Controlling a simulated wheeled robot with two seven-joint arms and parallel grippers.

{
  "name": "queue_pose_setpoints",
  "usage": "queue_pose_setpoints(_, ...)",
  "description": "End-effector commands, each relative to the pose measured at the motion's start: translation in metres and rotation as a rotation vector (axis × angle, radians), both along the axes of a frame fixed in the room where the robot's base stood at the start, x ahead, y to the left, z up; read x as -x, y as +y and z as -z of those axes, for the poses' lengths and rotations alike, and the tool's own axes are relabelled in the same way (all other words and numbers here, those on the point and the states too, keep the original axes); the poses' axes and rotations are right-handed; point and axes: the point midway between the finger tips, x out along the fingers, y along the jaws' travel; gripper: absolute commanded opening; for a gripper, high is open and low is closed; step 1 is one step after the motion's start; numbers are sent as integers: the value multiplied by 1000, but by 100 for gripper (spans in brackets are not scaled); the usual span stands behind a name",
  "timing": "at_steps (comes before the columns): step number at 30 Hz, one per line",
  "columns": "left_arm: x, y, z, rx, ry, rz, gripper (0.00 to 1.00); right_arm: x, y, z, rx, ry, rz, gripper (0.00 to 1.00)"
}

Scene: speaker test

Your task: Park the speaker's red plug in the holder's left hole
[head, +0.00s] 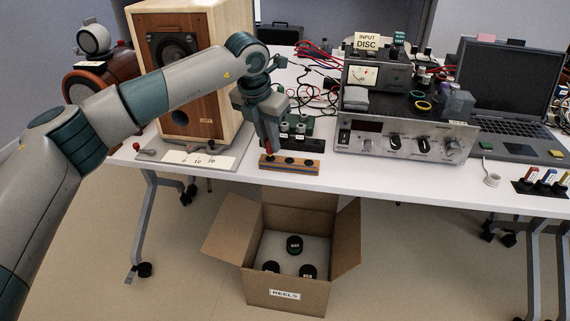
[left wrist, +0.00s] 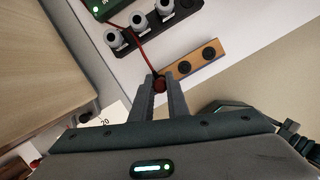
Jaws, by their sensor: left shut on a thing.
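My left gripper (head: 270,148) is shut on the red plug (left wrist: 160,84) and points down at the holder's left end. The holder (head: 289,168) is a wooden block with black holes near the table's front edge. In the left wrist view the holder (left wrist: 195,60) shows two empty-looking holes beyond the fingers. The plug and fingertips cover its near end, where the left hole is. I cannot tell whether the plug is above the hole or in it. A red cable runs from the plug towards the terminals. The wooden speaker (head: 215,80) stands left behind the gripper. My right gripper is not in view.
A dark green box with terminals (head: 296,127) stands just behind the holder. A silver amplifier (head: 405,140) is to the right, with a laptop (head: 510,85) beyond. A scale plate (head: 198,160) lies left. An open carton (head: 285,275) is on the floor below.

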Motion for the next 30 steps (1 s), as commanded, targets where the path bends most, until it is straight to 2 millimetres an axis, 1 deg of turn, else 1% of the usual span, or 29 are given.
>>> queue_pose_setpoints(30, 0, 0, 16, -1, 1, 0, 0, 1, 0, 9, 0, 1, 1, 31)
